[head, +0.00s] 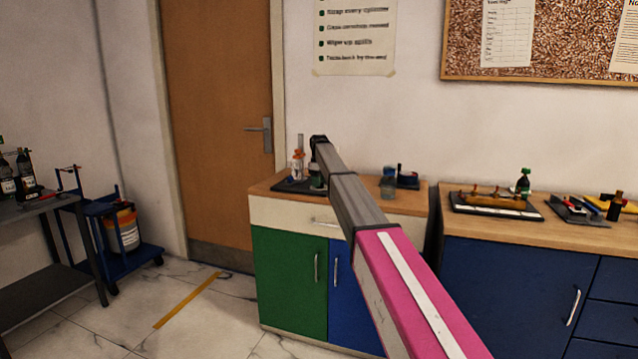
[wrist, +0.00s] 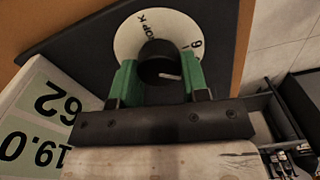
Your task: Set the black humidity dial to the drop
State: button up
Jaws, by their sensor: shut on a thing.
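The black humidity dial (wrist: 158,62) is a round dark knob in the middle of a white scale disc (wrist: 133,35) in the wrist view. A short pale mark on the knob points toward the right finger. Letters ending in "OPK" stand at the disc's top left and a 9 or 6 at its right. My gripper (wrist: 158,78) has its two green fingers shut on the knob's sides. The fingers and black palm hide the disc's lower part. In the head view my gripper (head: 317,178) is small at the far counter, and the dial cannot be made out.
In the head view an orange-labelled bottle (head: 297,166) stands close left of my gripper. A glass jar (head: 388,186) stands to the right.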

jog(key=shift+n, duration=0.6)
jog(key=o, duration=0.9)
notch_tip(320, 180, up, 11)
jog(key=shift+f, duration=0.1)
